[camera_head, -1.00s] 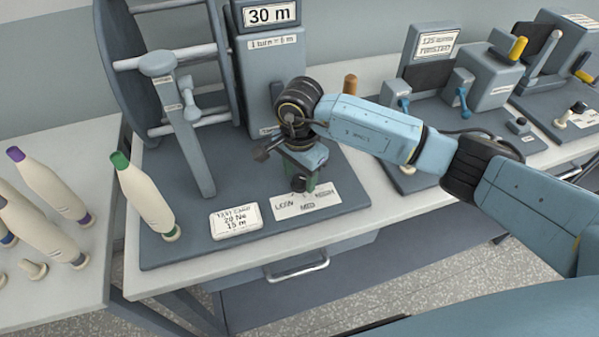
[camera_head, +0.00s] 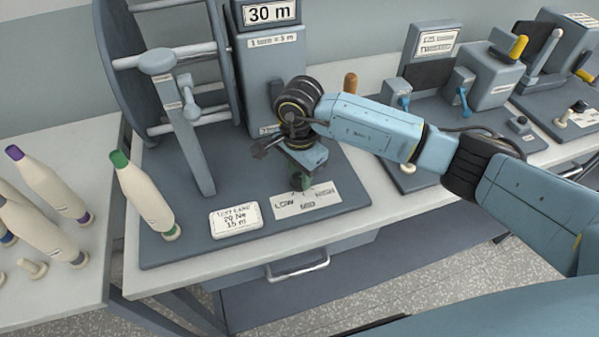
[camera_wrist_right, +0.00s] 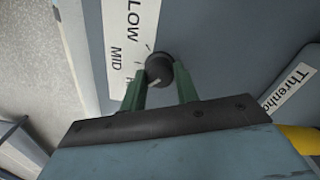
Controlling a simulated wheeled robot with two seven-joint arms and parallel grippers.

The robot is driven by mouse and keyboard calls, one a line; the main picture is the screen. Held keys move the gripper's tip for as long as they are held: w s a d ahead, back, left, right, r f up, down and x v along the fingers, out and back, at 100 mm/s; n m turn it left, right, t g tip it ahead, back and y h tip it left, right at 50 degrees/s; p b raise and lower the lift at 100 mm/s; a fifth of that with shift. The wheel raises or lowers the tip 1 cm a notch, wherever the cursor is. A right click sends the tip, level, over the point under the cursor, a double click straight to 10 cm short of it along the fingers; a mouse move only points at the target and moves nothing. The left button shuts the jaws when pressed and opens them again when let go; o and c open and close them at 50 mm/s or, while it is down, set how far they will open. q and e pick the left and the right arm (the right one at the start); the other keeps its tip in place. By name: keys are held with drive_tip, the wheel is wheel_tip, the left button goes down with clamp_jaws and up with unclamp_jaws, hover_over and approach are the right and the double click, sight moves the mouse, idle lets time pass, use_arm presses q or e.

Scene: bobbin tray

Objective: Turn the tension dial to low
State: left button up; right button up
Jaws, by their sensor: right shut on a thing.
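The tension dial (camera_wrist_right: 160,68) is a small round black knob with a pale mark, seen in the right wrist view beside the white LOW/MID/HIGH label (camera_wrist_right: 129,45). The mark lies on the knob's lower side in that view; the exact setting is hard to tell. My right gripper (camera_wrist_right: 162,78) is shut on the dial, one green finger on each side. In the head view my right gripper (camera_head: 299,182) points down behind the label (camera_head: 306,201) and mostly hides the dial. My left gripper is out of view.
A test card (camera_head: 236,220) lies left of the label on the grey base plate (camera_head: 190,252). A green-tipped bobbin (camera_head: 143,195) stands at its left edge. A reel (camera_head: 125,65) and upright post (camera_head: 185,125) stand behind. More bobbins (camera_head: 48,185) are on the left table.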

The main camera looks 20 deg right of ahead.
drive_tip(key=m+b, duration=0.1)
drive_tip(key=m, duration=0.3)
drive_tip(key=shift+m, duration=0.4)
drive_tip(key=m+b, duration=0.1)
drive_tip(key=m, duration=0.3)
drive_tip(key=m+b, duration=0.1)
drive_tip(key=m, duration=0.9)
idle(0.4)
drive_tip(key=o, duration=1)
drive_tip(key=shift+c, duration=0.2)
drive_tip(key=shift+r, duration=0.1)
